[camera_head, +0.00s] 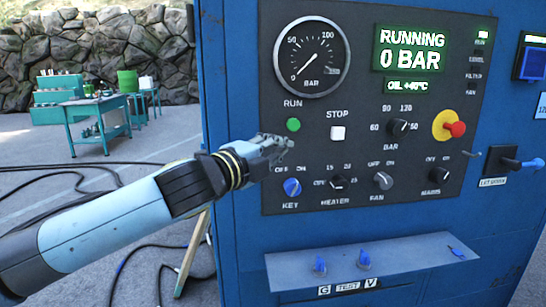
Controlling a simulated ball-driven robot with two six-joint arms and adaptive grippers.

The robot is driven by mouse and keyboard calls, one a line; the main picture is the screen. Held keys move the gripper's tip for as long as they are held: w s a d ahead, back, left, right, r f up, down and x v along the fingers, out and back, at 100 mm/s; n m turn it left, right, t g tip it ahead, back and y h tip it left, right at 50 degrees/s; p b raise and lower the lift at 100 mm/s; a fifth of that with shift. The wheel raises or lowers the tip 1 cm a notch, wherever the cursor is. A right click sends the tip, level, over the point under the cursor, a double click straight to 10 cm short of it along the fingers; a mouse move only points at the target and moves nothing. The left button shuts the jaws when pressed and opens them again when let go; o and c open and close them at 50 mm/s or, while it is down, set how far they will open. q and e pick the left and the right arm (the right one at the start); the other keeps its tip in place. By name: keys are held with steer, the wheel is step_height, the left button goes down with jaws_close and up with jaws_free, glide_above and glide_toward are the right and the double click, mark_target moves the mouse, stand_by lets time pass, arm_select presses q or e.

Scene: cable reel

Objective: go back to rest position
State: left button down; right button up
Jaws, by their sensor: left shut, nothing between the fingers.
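My left gripper (274,150) is shut and empty. It is in front of the control panel (357,183), just below the green RUN button (293,125) and above the blue KEY switch (292,187). I cannot tell whether it touches the panel. My left arm reaches in from the lower left. The display (412,50) reads RUNNING, 0 BAR, and OIL with a temperature. The white STOP button (338,132) is right of the gripper. My right gripper is not in view.
The blue cabinet (232,230) fills the right side. A shelf (370,262) with blue taps juts out below the panel. A red knob (457,129) on yellow sits at right. Dark cables (60,180) lie on the floor. A green table (98,101) stands behind, before a stone wall.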

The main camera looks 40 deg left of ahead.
arm_select(q)
steer(key=shift+s, duration=0.75)
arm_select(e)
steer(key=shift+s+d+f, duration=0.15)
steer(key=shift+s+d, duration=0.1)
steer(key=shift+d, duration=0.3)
